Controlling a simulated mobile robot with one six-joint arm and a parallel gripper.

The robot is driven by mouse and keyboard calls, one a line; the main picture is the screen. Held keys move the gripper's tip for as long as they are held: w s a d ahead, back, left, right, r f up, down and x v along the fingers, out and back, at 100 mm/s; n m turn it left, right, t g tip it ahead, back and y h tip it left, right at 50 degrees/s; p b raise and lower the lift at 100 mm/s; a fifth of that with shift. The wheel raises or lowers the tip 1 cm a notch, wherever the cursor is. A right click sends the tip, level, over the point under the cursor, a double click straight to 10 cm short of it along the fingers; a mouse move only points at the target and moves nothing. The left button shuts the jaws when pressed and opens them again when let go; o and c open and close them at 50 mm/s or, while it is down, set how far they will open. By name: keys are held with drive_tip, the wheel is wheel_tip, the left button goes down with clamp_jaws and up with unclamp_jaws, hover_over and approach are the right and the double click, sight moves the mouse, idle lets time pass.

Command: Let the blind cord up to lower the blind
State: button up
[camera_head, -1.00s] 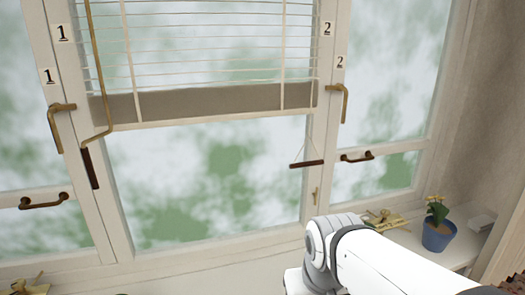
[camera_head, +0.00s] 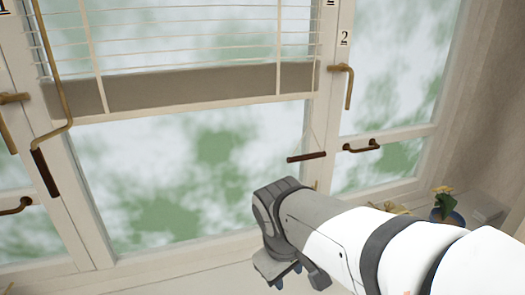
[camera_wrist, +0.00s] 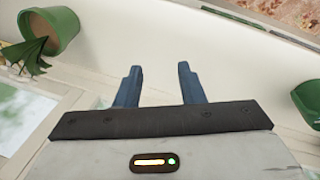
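The blind (camera_head: 180,88) hangs over the upper part of the middle window, its grey-brown lower band above bare glass. At its right end a thin cord (camera_head: 309,132) runs down to a dark red-brown handle (camera_head: 306,157), which hangs slightly tilted. A bent brass rod (camera_head: 62,100) with a dark handle (camera_head: 45,173) hangs at the left. My gripper (camera_wrist: 157,68) is open, with nothing between its blue fingers in the wrist view. In the head view it (camera_head: 288,272) is below the cord handle, apart from it. The wrist view does not show the cord.
Brass window handles (camera_head: 346,82) and a dark pull (camera_head: 361,146) sit on the right frame. A blue pot (camera_head: 449,216) with a plant stands on the sill at right. The wrist view shows two green pots (camera_wrist: 52,32) (camera_wrist: 307,101) on the white surface.

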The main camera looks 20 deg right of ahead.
drive_tip(key=w+d+f+n+g+h+b, duration=0.1)
drive_tip(key=w+d+f+n+h+b, duration=0.15)
drive_tip(key=d+n+h, duration=0.4)
drive_tip(key=n+t+h+b, duration=0.65)
drive_tip(key=n+h, duration=0.45)
drive_tip(key=n, duration=1.2)
approach(307, 158)
drive_tip(key=w+d, duration=0.1)
drive_tip(key=d, duration=0.2)
drive_tip(key=x, duration=0.7)
drive_tip(key=shift+w+r+b, duration=0.2)
drive_tip(key=shift+w+b, duration=0.1)
drive_tip(key=shift+b, duration=0.1)
drive_tip(key=shift+c, duration=0.2)
clamp_jaws()
